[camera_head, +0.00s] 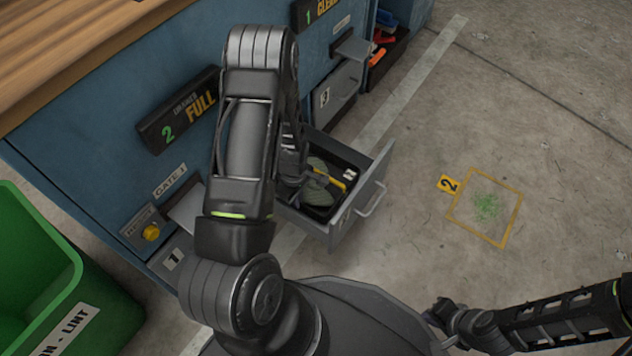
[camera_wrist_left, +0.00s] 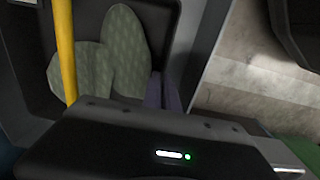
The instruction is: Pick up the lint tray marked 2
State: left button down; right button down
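A dark lint tray (camera_head: 352,157) sits inside an open grey drawer (camera_head: 383,170) of the blue cabinet. It has a yellow bar handle (camera_head: 332,179), a small white label and grey-green patterned lumps (camera_head: 318,190) in it. The label is too small to read surely. In the left wrist view, the yellow handle (camera_wrist_left: 65,50) stands at the left, beside the patterned lumps (camera_wrist_left: 125,50). My left gripper (camera_head: 292,180) reaches down at the drawer's left side, close to the tray; its fingertips are mostly hidden. My right gripper (camera_head: 445,312) is low at the right, away from the drawer.
A "2 FULL" sign (camera_head: 180,112) is on the cabinet. A green bin (camera_head: 75,275) stands at lower left. A yellow floor square (camera_head: 512,215) marked 2 holds green bits. The surrounding concrete is clear.

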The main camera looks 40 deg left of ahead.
pick_arm(q)
notch_tip(320, 180, up, 10)
jog(key=p, duration=0.4)
jog(key=shift+p, duration=0.35)
